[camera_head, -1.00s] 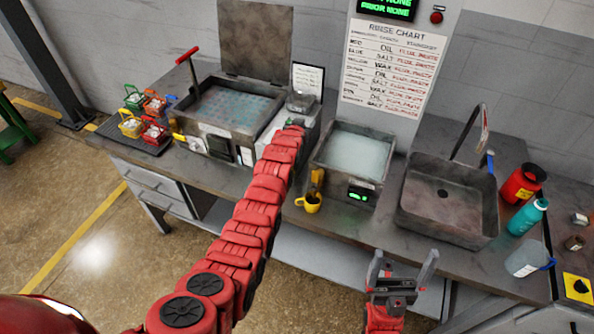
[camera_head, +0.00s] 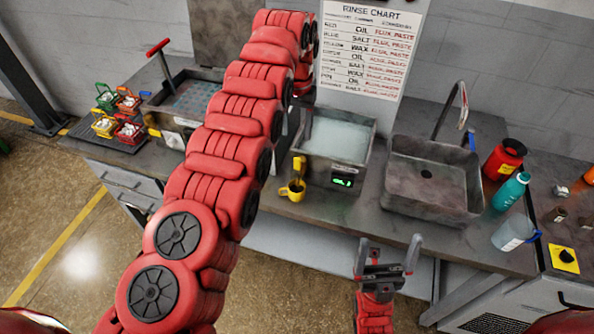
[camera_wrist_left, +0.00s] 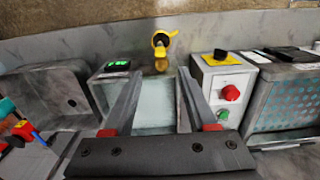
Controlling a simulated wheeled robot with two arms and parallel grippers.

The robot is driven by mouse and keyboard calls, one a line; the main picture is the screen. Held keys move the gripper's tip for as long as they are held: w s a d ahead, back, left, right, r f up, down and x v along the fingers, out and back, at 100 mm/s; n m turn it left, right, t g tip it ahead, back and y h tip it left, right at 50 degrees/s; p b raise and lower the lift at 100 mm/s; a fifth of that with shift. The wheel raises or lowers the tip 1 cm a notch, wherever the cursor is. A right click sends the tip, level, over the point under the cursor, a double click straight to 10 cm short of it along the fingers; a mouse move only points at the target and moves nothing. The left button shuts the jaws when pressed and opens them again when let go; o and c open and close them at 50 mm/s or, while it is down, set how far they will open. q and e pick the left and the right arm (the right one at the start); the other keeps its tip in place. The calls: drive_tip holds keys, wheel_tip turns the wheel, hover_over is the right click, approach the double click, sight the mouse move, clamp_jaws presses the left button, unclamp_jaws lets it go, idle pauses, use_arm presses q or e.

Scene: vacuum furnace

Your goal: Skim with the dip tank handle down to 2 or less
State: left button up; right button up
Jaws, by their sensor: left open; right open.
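A dip tank of pale liquid (camera_head: 338,137) has a green-lit display (camera_head: 343,181) whose digits I cannot read surely. A yellow handle (camera_head: 299,166) is at its front left corner, above a yellow cup (camera_head: 293,190). A red-topped lever (camera_head: 158,46) rises beside the perforated tank (camera_head: 195,101) on the left. My left gripper (camera_wrist_left: 161,79) is open and empty above the pale liquid in the wrist view; the yellow cup (camera_wrist_left: 161,38) is beyond its fingertips. My arm hides most of this gripper in the head view. My right gripper (camera_head: 389,250) is open and empty in front of the bench.
A sink (camera_head: 432,185) with a tap stands right of the dip tank. Bottles (camera_head: 510,191) stand at the right. Several small baskets (camera_head: 118,116) sit at the far left. A white control box (camera_wrist_left: 228,85) with knobs stands between the tanks in the wrist view.

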sight(297, 158)
use_arm(q)
wheel_tip(297, 158, down, 10)
drive_tip(key=b, duration=0.7)
drive_tip(key=shift+d+b, duration=0.15)
drive_tip(key=shift+b, duration=0.2)
wheel_tip(297, 158, down, 3)
drive_tip(key=shift+f+p, duration=0.15)
drive_tip(key=shift+p, duration=0.95)
drive_tip(key=shift+w+f, duration=0.1)
drive_tip(key=shift+f, duration=0.7)
clamp_jaws()
